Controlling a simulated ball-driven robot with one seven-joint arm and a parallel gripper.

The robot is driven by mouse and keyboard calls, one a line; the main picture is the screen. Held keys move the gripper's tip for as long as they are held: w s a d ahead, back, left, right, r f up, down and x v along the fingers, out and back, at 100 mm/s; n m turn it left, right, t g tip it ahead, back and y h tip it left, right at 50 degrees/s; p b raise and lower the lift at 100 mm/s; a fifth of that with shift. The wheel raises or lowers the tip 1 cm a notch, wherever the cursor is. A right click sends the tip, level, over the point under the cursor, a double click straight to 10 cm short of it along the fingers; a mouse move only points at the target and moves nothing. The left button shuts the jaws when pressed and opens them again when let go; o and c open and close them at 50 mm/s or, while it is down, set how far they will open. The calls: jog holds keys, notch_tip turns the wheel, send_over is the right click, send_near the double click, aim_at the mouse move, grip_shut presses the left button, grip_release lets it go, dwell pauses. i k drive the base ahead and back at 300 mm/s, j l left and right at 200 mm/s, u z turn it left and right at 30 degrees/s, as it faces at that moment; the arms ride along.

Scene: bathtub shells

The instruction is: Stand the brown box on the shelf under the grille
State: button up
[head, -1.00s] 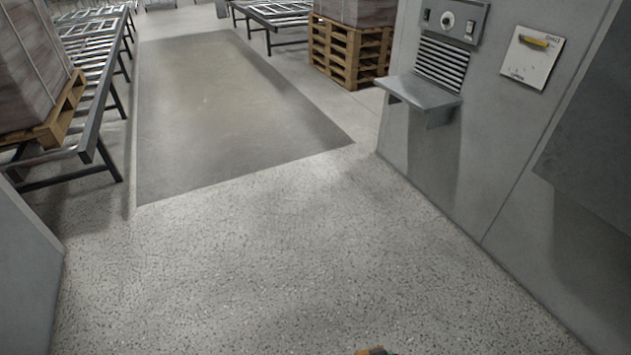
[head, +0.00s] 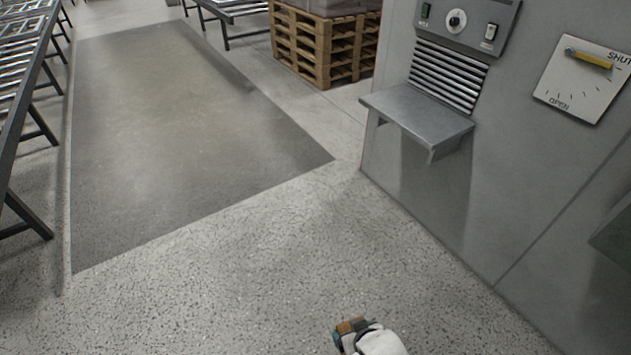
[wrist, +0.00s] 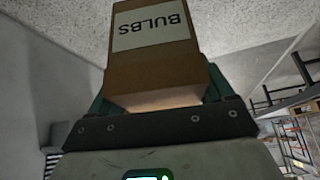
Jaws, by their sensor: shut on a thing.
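The brown box (wrist: 154,72) has a white label reading "BULBS", which shows upside down in the wrist view. My gripper (wrist: 155,100) is shut on it, with teal fingers on either side. In the head view the box (head: 352,326) and my gripper (head: 353,335) show small at the bottom edge, low over the speckled floor. The shelf (head: 415,108) is a bare grey metal ledge on the wall at the upper right, ahead of the gripper. The slatted grille (head: 447,76) is right above it.
A control panel (head: 465,22) with a knob and switches sits above the grille. A white plate (head: 585,78) with a yellow lever is to its right. Pallets (head: 323,45) stand beyond the wall's corner, and roller conveyors (head: 22,75) at the left. The floor before the shelf is clear.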

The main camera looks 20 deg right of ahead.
aim_at(408, 112)
jog(key=i, duration=1.7)
jog(key=i+j+z, duration=0.1)
jog(key=i+z, duration=0.2)
jog(key=i, duration=0.25)
jog(key=i+j+z, duration=0.35)
jog(key=i, duration=0.2)
jog(key=l, duration=0.1)
